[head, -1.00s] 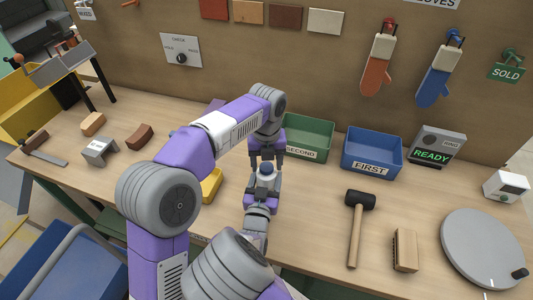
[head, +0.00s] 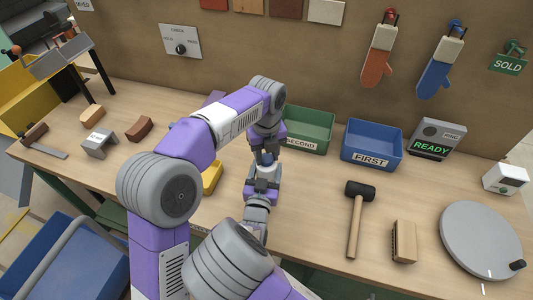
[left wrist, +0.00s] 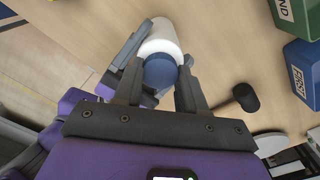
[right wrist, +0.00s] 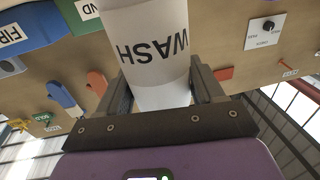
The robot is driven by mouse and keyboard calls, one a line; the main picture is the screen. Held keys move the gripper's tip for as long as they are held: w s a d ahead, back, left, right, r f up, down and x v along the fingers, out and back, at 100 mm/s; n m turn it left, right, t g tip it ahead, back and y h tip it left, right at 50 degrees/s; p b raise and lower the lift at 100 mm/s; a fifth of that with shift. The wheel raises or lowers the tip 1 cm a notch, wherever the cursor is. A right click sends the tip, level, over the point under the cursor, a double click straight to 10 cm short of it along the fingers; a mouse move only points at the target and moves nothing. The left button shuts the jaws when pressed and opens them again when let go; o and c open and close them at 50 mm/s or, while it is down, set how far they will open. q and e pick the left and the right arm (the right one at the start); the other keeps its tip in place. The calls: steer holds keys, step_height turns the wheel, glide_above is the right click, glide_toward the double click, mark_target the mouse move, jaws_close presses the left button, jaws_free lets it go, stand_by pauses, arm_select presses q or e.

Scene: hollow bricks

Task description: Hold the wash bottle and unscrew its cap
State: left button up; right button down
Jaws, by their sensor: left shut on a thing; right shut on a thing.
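The wash bottle (head: 263,172) is white and stands upright in front of the bins in the head view. In the right wrist view its body (right wrist: 150,50) shows the word WASH upside down. My right gripper (right wrist: 162,88) is shut on the bottle's body from the near side. The blue cap (left wrist: 160,72) shows at the bottle's end in the left wrist view. My left gripper (left wrist: 160,80) is shut on the cap from above, a finger on each side. In the head view my left gripper (head: 265,157) mostly hides the cap.
A green SECOND bin (head: 308,128) and a blue FIRST bin (head: 371,147) stand behind and right of the bottle. A mallet (head: 356,215), a brush (head: 404,240) and a grey turntable (head: 481,240) lie to the right. A yellow object (head: 211,177) is at the left, partly behind my arm.

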arm_select(q)
steer(key=n, duration=0.9)
steer(key=shift+n, duration=0.3)
steer(key=n, duration=0.3)
steer(key=shift+r+n, duration=0.1)
steer(key=shift+n, duration=0.3)
steer(key=n, duration=0.4)
steer(key=o, duration=1.2)
steer(key=shift+c, duration=0.2)
steer(key=shift+r, duration=0.1)
